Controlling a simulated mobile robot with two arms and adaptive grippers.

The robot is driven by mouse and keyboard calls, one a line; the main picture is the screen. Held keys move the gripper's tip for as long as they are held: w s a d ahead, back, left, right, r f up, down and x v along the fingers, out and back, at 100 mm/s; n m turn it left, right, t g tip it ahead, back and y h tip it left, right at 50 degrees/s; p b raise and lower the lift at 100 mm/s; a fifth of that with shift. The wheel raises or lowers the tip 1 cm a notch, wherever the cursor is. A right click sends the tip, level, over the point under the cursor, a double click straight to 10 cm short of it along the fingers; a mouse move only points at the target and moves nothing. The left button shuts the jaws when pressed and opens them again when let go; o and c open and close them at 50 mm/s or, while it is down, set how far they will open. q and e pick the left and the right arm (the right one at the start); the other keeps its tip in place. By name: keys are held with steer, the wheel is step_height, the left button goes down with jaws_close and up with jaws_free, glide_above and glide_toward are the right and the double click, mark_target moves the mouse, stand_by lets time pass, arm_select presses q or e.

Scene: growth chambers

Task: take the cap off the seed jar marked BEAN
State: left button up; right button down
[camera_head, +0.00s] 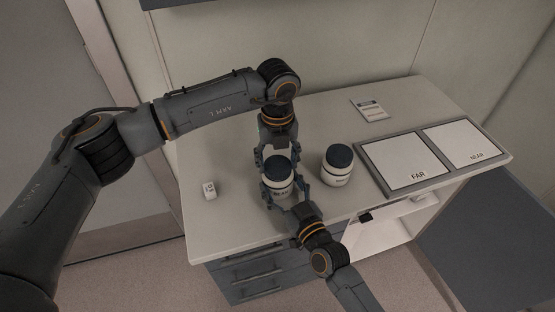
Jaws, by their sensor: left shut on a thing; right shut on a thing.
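A white jar (277,190) with a dark blue cap (278,166) stands upright near the middle of the counter. The cap sits on top of it. Its label is partly covered and too small to read. My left gripper (278,158) reaches in from behind and is shut on the cap. My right gripper (284,197) comes from the front and is shut on the jar's body. A second jar (337,173), also white with a dark blue cap, stands apart to the right; I cannot read its label.
A small white marked block (209,190) lies on the counter (225,222) at left. A card (370,110) lies at the back. A grey-framed board at right carries white pads marked FAR (398,160) and NEAR (465,143). Below are drawers (250,273) and an open compartment.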

mark_target(277, 165)
arm_select(q)
steer(key=shift+n, duration=0.8)
steer(key=shift+r, duration=0.15)
steer(key=shift+r, duration=0.95)
steer(key=shift+r, duration=0.1)
steer(key=shift+r, duration=1.9)
arm_select(e)
steer(key=shift+c, duration=0.2)
jaws_free()
